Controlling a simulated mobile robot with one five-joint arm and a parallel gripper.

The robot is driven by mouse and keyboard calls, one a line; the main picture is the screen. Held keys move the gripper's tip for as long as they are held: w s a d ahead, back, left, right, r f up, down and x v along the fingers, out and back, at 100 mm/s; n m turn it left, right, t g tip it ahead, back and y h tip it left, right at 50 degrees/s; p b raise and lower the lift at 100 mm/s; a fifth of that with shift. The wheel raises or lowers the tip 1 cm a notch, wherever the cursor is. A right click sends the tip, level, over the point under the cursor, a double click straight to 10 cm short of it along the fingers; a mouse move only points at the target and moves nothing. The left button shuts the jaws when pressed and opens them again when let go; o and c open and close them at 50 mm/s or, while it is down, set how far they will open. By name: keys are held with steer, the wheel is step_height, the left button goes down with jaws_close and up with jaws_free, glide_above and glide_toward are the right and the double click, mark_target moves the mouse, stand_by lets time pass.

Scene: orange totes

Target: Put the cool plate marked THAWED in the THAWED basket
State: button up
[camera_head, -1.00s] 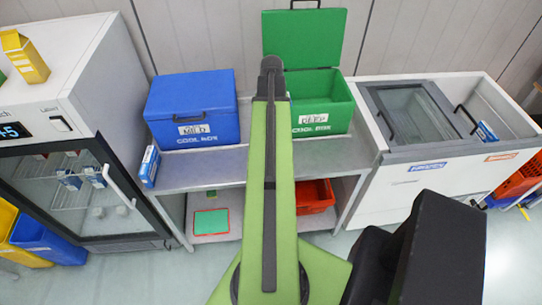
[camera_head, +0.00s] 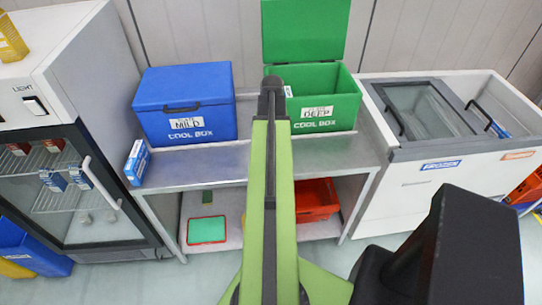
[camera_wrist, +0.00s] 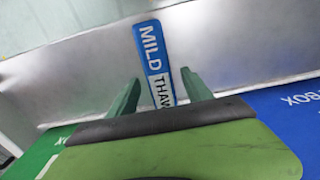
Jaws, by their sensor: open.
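The cool plate (camera_wrist: 151,50) is a narrow blue plate with white letters MILD and, below, a white label reading THAW, the rest cut off by my gripper. It lies on the grey metal surface in the wrist view. My gripper (camera_wrist: 160,93) is open, its two green fingers on either side of the plate's labelled end; I cannot tell whether they touch it. In the head view my arm hides the plate and the fingers. No basket marked THAWED can be read; a red basket (camera_head: 316,201) stands on the shelf under the bench, partly behind my arm.
On the bench (camera_head: 205,164) stand a closed blue cool box (camera_head: 186,105) marked MILD and an open green one (camera_head: 325,98) marked DEEP. A blue carton (camera_head: 137,163) stands at its left end. A fridge (camera_head: 70,75) is left, a chest freezer (camera_head: 425,185) right.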

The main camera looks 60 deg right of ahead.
step_height(320, 180, down, 3)
steer(key=shift+f+b, duration=0.15)
steer(key=shift+b, duration=0.85)
steer(key=shift+r, duration=0.2)
steer(key=shift+c, duration=0.5)
jaws_close()
